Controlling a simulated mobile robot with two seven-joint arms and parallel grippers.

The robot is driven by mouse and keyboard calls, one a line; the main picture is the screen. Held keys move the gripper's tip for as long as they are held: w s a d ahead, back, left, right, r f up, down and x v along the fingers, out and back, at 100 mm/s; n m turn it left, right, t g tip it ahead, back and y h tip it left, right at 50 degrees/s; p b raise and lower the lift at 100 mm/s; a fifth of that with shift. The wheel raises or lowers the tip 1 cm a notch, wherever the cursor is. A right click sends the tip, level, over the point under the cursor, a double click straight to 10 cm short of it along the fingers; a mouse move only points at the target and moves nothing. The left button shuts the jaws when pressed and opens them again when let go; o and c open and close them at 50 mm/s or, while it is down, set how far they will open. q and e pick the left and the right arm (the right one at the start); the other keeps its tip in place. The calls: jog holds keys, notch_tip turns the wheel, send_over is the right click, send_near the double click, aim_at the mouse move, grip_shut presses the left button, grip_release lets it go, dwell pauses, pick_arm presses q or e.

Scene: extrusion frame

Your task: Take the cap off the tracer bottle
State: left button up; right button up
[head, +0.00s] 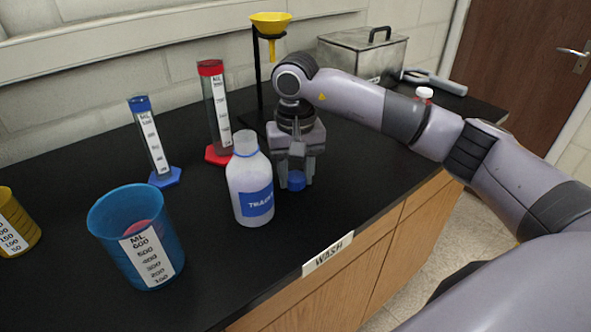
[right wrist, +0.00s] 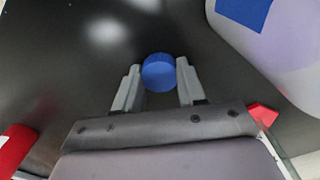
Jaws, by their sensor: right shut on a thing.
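The tracer bottle (head: 250,186) stands upright on the black bench in the head view, white with a blue label and a pale, capless-looking neck. Part of it shows at the upper right in the right wrist view (right wrist: 285,45). My right gripper (head: 295,172) points down just right of the bottle, apart from it. It is shut on a blue cap (head: 296,181), held low at the bench top; I cannot tell whether the cap touches the bench. In the right wrist view the cap (right wrist: 159,72) sits between the fingertips. My left gripper is not in view.
A blue beaker (head: 122,240) with a reddish thing inside stands front left, a yellow beaker (head: 14,225) beyond it. Blue (head: 150,140) and red (head: 217,110) cylinders, a yellow funnel on a stand (head: 270,24) and a metal box (head: 360,55) stand behind. The bench front by the WASH label (head: 328,254) is clear.

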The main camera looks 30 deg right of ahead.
aim_at(296, 177)
jog(key=shift+f, duration=0.15)
jog(key=o, duration=1.2)
jog(key=shift+c, duration=0.2)
notch_tip(296, 177, up, 12)
jog(key=shift+r+b, duration=0.2)
jog(key=shift+b, duration=0.2)
